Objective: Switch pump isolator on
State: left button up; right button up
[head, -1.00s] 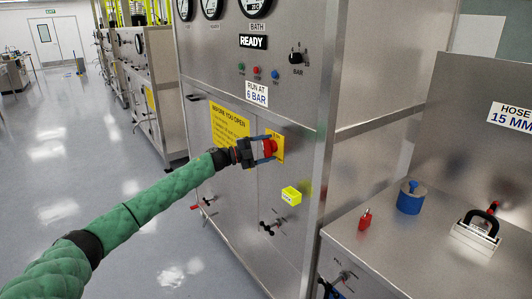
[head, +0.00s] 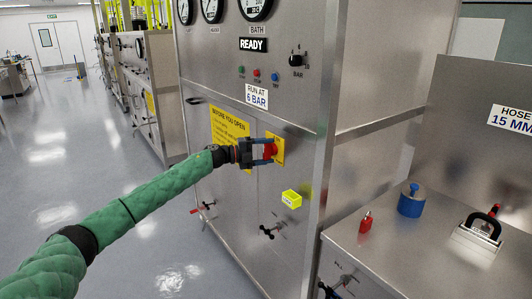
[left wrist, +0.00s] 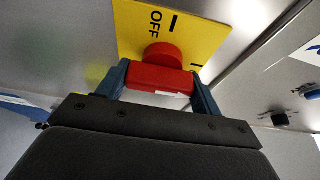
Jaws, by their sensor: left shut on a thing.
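The pump isolator is a red rotary handle (head: 271,149) on a yellow plate (head: 280,148) on the steel cabinet's front. In the left wrist view the red handle (left wrist: 160,77) stands out from the yellow plate (left wrist: 190,18), which shows "OFF" and short black marks. My left gripper (head: 266,151) is shut on the handle, with one blue finger on each side of its bar. Which mark the handle points to I cannot tell. My right gripper is not in view.
A yellow box (head: 291,199) sits low on the cabinet front, near a black-handled valve (head: 269,231). A "READY" display (head: 266,44) is above. A side bench (head: 390,262) holds a blue cylinder (head: 411,204) and a red padlock (head: 366,223).

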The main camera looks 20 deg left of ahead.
pick_arm(q)
jog(key=shift+f, duration=0.15)
jog(key=o, duration=1)
jog(key=shift+s+a, duration=0.25)
jog(key=shift+a, duration=0.25)
jog(key=b+v, duration=0.2)
jog(key=v, duration=0.4)
jog(key=shift+s+a, duration=0.2)
jog(key=shift+a, duration=0.1)
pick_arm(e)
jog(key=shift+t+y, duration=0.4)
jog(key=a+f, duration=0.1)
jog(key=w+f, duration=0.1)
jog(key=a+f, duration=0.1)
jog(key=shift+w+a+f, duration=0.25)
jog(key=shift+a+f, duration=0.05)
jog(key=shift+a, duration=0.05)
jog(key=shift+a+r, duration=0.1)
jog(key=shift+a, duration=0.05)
